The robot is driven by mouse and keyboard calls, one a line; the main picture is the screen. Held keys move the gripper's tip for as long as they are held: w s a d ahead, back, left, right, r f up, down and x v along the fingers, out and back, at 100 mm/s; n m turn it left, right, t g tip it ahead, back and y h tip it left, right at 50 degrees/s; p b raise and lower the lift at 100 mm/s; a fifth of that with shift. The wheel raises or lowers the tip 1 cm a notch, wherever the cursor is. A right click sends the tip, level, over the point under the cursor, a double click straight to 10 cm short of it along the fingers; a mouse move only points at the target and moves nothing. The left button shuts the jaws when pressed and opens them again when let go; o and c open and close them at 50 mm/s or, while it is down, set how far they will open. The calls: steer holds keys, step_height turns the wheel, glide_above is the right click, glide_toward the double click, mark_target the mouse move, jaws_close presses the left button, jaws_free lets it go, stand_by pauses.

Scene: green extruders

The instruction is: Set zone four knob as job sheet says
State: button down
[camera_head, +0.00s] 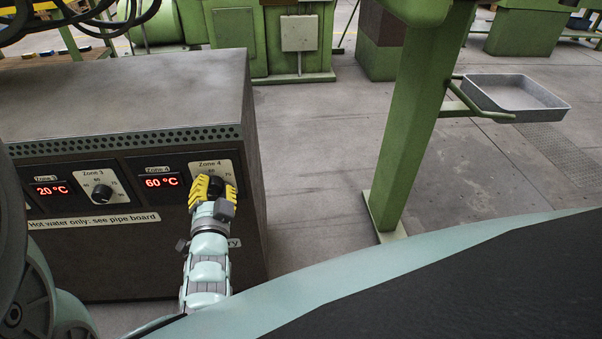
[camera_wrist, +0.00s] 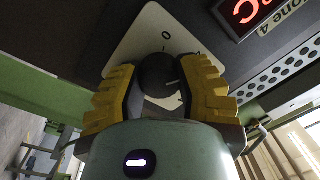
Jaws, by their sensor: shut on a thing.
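The zone 4 knob (camera_wrist: 158,74) is a black round knob on a pale dial plate (camera_wrist: 150,34). My gripper (camera_wrist: 161,90) has its two yellow ribbed fingers shut on the knob from both sides. In the head view my gripper (camera_head: 212,188) reaches the plate marked Zone 4 (camera_head: 226,168) and covers much of its scale. The red zone 4 display (camera_head: 162,181) reads 60 °C. The job sheet is not visible.
Left of it on the same grey cabinet (camera_head: 130,90) are the zone 3 knob (camera_head: 101,191) and a display (camera_head: 50,189) reading 20 °C. A label below says "Hot water only: see pipe board". A green post (camera_head: 410,120) with a metal tray (camera_head: 515,95) stands right; floor between is clear.

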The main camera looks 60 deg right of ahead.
steer(key=c, duration=0.5)
jaws_free()
steer(key=shift+d, duration=0.1)
steer(key=shift+v, duration=3.85)
